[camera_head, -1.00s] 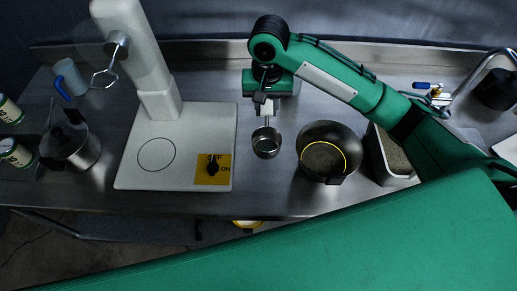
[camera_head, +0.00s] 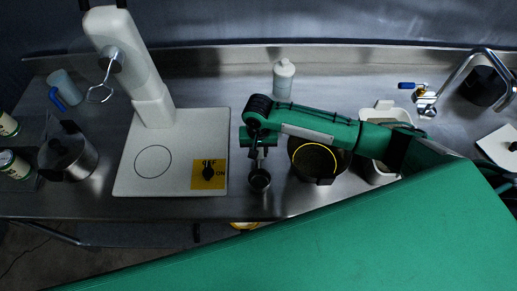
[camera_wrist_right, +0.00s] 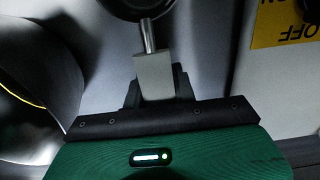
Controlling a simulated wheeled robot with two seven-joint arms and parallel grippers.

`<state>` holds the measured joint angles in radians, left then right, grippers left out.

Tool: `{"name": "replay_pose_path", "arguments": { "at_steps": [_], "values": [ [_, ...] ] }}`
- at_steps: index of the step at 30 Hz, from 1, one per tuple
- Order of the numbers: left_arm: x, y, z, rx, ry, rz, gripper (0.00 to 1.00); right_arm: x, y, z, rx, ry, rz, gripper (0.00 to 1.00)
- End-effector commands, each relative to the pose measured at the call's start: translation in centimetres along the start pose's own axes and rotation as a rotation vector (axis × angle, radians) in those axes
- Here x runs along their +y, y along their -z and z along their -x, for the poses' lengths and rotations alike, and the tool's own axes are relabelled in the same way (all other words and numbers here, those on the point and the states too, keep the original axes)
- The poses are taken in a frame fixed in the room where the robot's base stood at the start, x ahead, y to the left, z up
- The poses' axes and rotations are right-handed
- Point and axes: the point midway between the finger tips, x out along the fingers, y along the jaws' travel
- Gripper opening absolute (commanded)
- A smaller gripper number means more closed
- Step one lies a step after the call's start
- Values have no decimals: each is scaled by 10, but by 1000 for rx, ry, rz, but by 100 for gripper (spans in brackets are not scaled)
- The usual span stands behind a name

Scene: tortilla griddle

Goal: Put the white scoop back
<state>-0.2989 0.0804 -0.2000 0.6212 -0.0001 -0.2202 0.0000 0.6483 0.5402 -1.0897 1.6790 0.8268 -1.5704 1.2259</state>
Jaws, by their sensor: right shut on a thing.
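My right gripper (camera_head: 260,152) is shut on a scoop with a round metal cup (camera_head: 259,181) and a short pale grip. In the right wrist view the pale grip (camera_wrist_right: 153,76) sits between the dark fingers of the right gripper (camera_wrist_right: 156,88), and the dark cup (camera_wrist_right: 140,6) is cut off by the top edge. The scoop is above the steel counter, between the white stand's base and a dark bowl (camera_head: 300,170). My left gripper is not in view.
A white stand (camera_head: 137,65) with a yellow on/off plate (camera_head: 201,181) is left of the scoop. A pale bin (camera_head: 378,178) is right of the bowl, partly behind my right arm. A white bottle (camera_head: 284,77) stands behind.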

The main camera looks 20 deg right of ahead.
Motion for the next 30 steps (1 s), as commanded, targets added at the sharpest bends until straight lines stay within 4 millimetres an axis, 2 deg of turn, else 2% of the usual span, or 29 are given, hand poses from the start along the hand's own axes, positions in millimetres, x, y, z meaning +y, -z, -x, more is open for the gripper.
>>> {"name": "replay_pose_path", "arguments": {
  "at_steps": [13,14,16,26,30],
  "values": [
    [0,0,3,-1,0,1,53,0,0,-8,1,1,1,5],
    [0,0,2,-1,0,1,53,0,0,-8,2,1,1,33],
    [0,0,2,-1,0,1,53,0,0,-8,2,1,1,47],
    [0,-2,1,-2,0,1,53,0,1,-7,2,1,1,49],
    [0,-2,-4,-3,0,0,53,-1,1,6,2,4,1,49]
  ]
}}
